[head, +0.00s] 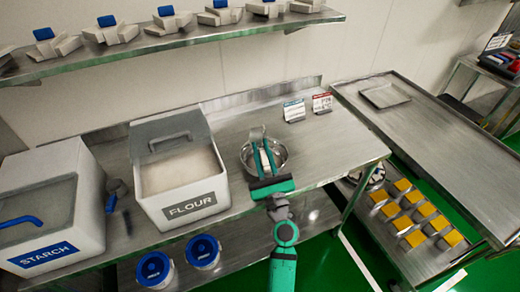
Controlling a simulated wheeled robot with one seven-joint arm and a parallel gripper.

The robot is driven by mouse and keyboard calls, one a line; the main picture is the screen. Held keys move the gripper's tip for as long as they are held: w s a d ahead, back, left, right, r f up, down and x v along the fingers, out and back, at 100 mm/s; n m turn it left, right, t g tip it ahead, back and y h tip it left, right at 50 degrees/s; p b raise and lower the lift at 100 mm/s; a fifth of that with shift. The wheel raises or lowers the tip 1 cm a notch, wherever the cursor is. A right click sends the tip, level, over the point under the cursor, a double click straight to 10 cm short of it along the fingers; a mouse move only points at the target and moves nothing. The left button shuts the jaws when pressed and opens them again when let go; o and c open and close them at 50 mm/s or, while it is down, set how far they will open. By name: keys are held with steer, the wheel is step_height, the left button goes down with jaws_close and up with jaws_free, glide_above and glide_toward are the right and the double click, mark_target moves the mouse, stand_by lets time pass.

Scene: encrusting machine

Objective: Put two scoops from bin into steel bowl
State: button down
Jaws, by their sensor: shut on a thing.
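The steel bowl (282,150) stands on the steel table, right of the flour bin (200,203). My gripper (265,150) reaches over the bowl with its teal fingers pointing away from me. It is shut on a grey metal piece (257,133) that looks like a scoop, between and beyond the fingers. My gripper hides much of this piece and part of the bowl, so I cannot tell if the scoop holds anything or touches the bowl. The flour bin is open at the front, with pale flour (182,170) inside and its clear lid (170,133) at the back.
The starch bin (80,215) is closed, left of the flour bin. A dark scoop-like tool (113,190) is between the bins. Small signs (294,111) stand behind the bowl. A shelf (170,45) hangs above. The table right of the bowl is clear. Blue-lidded tubs (204,250) stand below.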

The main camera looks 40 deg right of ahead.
steer(key=shift+s+d+f+m+h, duration=0.1)
steer(key=shift+s+d+m+h, duration=0.1)
steer(key=shift+m+h, duration=0.7)
steer(key=shift+s+d+f+m+h, duration=0.15)
steer(key=shift+m+h, duration=0.35)
steer(key=shift+m, duration=0.7)
steer(key=shift+s+m+h, duration=0.15)
steer(key=shift+m+h, duration=0.45)
steer(key=shift+m, duration=0.1)
steer(key=shift+s+d+m+h, duration=0.1)
steer(key=shift+d+m+h, duration=0.05)
steer(key=shift+m+h, duration=0.4)
steer(key=shift+d+m+g, duration=0.1)
steer(key=shift+m+g, duration=0.2)
steer(key=shift+m, duration=0.05)
